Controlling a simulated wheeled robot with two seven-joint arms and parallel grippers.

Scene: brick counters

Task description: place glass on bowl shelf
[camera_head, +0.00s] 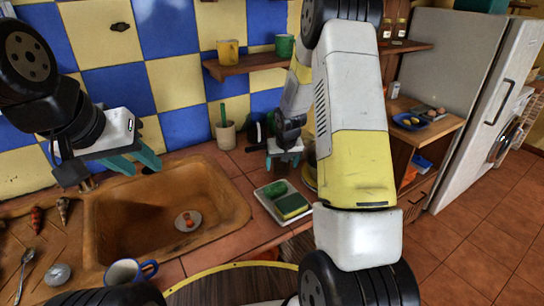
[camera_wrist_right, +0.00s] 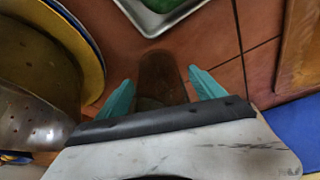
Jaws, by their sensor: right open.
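A brown see-through glass (camera_wrist_right: 160,80) stands on the tiled counter between the two teal fingers of my right gripper (camera_wrist_right: 163,94). The fingers are open, with a gap on each side of it. In the head view my right gripper (camera_head: 284,160) is low over the counter behind the sponge tray; I cannot make out the glass there. My left gripper (camera_head: 134,163) hangs over the sink's back edge, its fingers apart and empty.
A white tray (camera_head: 294,211) with a sponge lies in front of my right gripper. A sink (camera_head: 130,245) is at the left, with a blue-rimmed mug (camera_head: 124,272) at its front edge. A wall shelf (camera_head: 247,66) holds two mugs. Yellow-rimmed round dishware (camera_wrist_right: 91,45) stands close left in the wrist view.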

